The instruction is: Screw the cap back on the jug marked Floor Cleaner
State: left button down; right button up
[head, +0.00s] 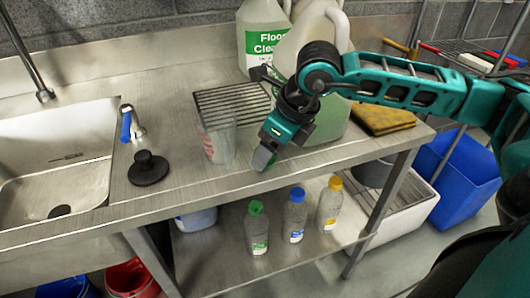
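A jug marked "Floor Cleaner" (258,42) with a green label stands at the back of the steel counter. The picture's top edge cuts off its top, so its mouth is out of view. A second pale jug (333,128) with greenish liquid stands in front and to the right. My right arm covers much of it and hides any label. My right gripper (263,158) points down near the counter's front edge, in front of the jugs. Its fingertips look close together, but I cannot tell whether they hold anything. I cannot make out a loose cap. My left gripper is not in view.
A clear cup (218,140) stands left of my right gripper, by a dark drain rack (222,101). A black plug (148,168) lies near the sink (88,128). Several capped bottles stand on the lower shelf (215,250).

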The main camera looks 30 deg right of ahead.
jog(key=c, duration=0.9)
jog(key=shift+o, duration=0.2)
jog(key=shift+r, duration=0.1)
